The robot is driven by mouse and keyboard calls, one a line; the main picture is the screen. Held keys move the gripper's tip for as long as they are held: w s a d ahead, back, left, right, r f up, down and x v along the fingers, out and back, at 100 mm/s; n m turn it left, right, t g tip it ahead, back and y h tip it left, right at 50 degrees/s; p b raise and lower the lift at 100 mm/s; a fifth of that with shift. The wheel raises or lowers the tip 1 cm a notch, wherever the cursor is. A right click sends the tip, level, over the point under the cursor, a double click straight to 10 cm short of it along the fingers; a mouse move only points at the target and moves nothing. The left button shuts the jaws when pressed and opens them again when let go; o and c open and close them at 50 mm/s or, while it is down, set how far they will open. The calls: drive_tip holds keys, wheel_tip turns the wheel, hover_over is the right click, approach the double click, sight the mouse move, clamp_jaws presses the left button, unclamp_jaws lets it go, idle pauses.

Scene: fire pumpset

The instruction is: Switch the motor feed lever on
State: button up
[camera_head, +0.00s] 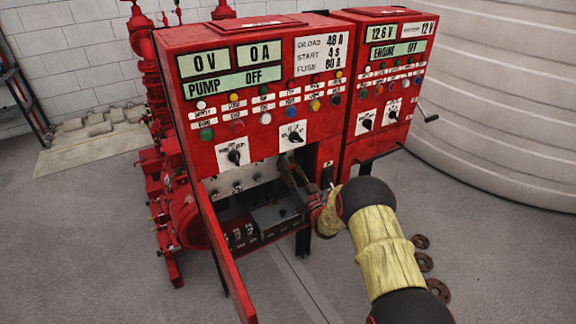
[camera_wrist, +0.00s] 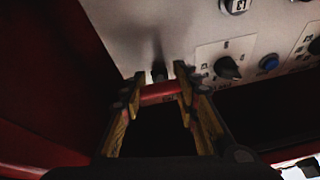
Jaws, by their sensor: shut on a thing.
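In the wrist view a red bar-like handle (camera_wrist: 160,93), which looks like the motor feed lever, lies between the fingertips of my gripper (camera_wrist: 160,88). A dark stub (camera_wrist: 158,71) joins it to the pale inner panel (camera_wrist: 190,35). The fingers are closed in on the handle from both sides. In the head view my gripper (camera_head: 295,185) reaches into the open lower compartment of the left red pump cabinet (camera_head: 240,45). The lever itself is hidden there behind my gripper and the cabinet. The cabinet's display reads 0 V, 0 A and PUMP OFF.
The open red cabinet door (camera_head: 222,255) stands left of the compartment. The engine cabinet (camera_head: 385,90) stands at right. Rusty handwheels (camera_head: 424,262) lie on the floor.

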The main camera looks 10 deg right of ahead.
sight(289, 165)
drive_tip(key=shift+d, duration=0.1)
drive_tip(key=shift+c, duration=0.7)
drive_tip(key=shift+r+p, duration=0.15)
drive_tip(key=shift+p, duration=0.2)
drive_tip(key=shift+s+r+g+h+p, duration=0.1)
drive_tip(key=shift+r+g+h+p, duration=0.25)
drive_tip(key=shift+p, duration=0.55)
drive_tip(key=g+p, duration=0.1)
drive_tip(key=p, duration=0.1)
drive_tip(key=r+g+p, duration=0.1)
drive_tip(key=p, duration=0.1)
drive_tip(key=g+h+p, duration=0.1)
drive_tip(key=shift+s+d+r+p, duration=0.15)
drive_tip(key=shift+r+p, duration=0.15)
drive_tip(key=shift+p, duration=0.1)
drive_tip(key=shift+c, duration=0.2)
drive_tip(key=r+g+p, duration=0.1)
drive_tip(key=g+p, duration=0.1)
drive_tip(key=p, duration=0.3)
drive_tip(key=shift+h, duration=0.35)
drive_tip(key=shift+c, duration=0.2)
drive_tip(key=g+p, duration=0.1)
drive_tip(key=p, duration=0.1)
drive_tip(key=g+p, duration=0.1)
drive_tip(key=p, duration=0.1)
drive_tip(key=shift+r+g+h, duration=0.2)
drive_tip(key=shift+g+h, duration=0.05)
drive_tip(key=shift+h, duration=0.15)
drive_tip(key=shift+p, duration=0.5)
